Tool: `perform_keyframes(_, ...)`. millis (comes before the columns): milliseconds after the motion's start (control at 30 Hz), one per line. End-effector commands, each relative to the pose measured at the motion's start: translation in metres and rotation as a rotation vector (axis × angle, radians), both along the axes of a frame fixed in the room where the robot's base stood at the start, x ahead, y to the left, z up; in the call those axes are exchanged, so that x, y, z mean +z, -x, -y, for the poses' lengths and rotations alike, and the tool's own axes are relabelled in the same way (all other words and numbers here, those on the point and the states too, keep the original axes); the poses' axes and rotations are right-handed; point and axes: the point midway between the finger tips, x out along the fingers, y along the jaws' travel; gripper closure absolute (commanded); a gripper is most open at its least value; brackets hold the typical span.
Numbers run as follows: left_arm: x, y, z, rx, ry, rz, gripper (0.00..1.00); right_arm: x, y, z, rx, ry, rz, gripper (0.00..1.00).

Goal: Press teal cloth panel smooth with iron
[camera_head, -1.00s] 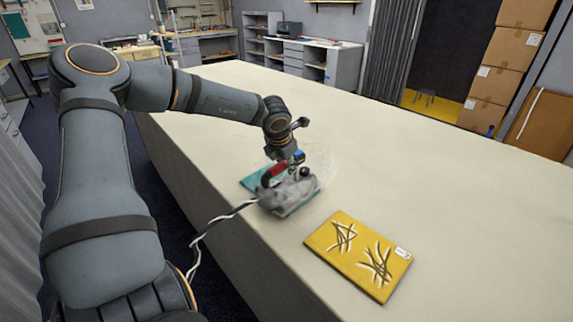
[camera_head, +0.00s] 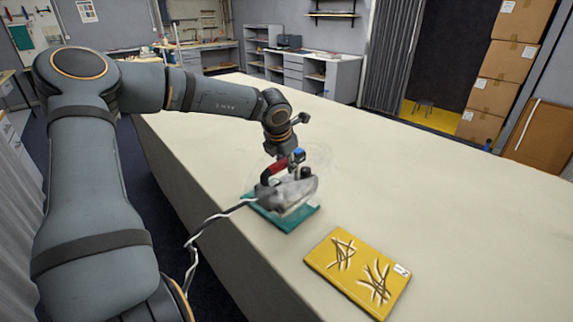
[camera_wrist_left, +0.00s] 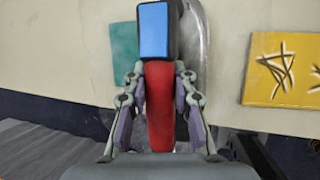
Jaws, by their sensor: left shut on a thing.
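The teal cloth panel (camera_head: 292,218) lies on the long table, partly hidden under the iron. The iron (camera_head: 300,188) has a grey body, a red handle (camera_head: 272,172) and a braided cord running off the near table edge. My left gripper (camera_wrist_left: 160,100) is shut on the red handle and holds the iron over the panel. I cannot tell whether its sole touches the cloth. In the left wrist view, teal cloth (camera_wrist_left: 125,52) shows left of the iron. No creases are clear on its visible part. My right gripper is not in view.
A yellow panel (camera_head: 345,262) with dark and pale crease marks lies to the right of the teal one. The long cream table (camera_head: 420,180) is clear behind and to the right. Its near edge is close to both panels.

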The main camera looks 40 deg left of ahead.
Motion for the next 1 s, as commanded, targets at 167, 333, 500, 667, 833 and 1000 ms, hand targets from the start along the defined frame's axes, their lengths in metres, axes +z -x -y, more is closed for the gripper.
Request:
perform_keyframes(167,0.008,-0.002,-0.001,0.001,-0.002,0.007,1.0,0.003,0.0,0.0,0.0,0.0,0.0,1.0)
perform_keyframes(333,0.026,-0.002,-0.001,0.002,-0.004,0.009,1.0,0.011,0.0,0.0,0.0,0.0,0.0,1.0)
perform_keyframes(500,0.046,-0.001,-0.001,0.001,-0.004,0.007,1.0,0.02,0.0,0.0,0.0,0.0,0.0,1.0)
perform_keyframes(667,0.062,-0.001,-0.001,0.001,-0.003,0.007,1.0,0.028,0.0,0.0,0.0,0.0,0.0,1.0)
perform_keyframes(833,0.063,-0.001,-0.001,0.001,-0.002,0.006,1.0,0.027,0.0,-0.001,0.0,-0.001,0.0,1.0)
perform_keyframes(1000,0.063,-0.001,-0.001,0.001,-0.002,0.006,1.0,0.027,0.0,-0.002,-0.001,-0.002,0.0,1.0)
